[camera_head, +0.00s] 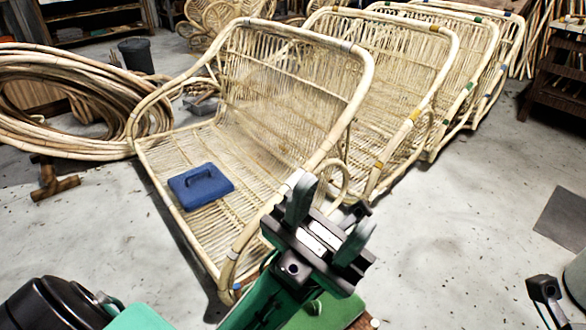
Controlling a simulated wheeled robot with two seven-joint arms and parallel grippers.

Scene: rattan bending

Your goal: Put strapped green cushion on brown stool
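My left gripper (327,222) is in the lower middle, its two dark fingers spread apart with nothing between them. A green cushion (338,311) with what looks like a small strap shows at the bottom edge, below the gripper and partly hidden by my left arm. A bit of brown wood (373,323) shows at its right side; I cannot tell whether this is the brown stool. A dark end part of my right arm (545,289) shows at the lower right, with no fingers to be made out.
A rattan bench (160,155) stands just beyond my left gripper with a blue strapped cushion (200,187) on its seat. Several more rattan seats stand behind it to the right. Rattan coils (60,125) lie at the left. The floor (450,240) at right is mostly clear.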

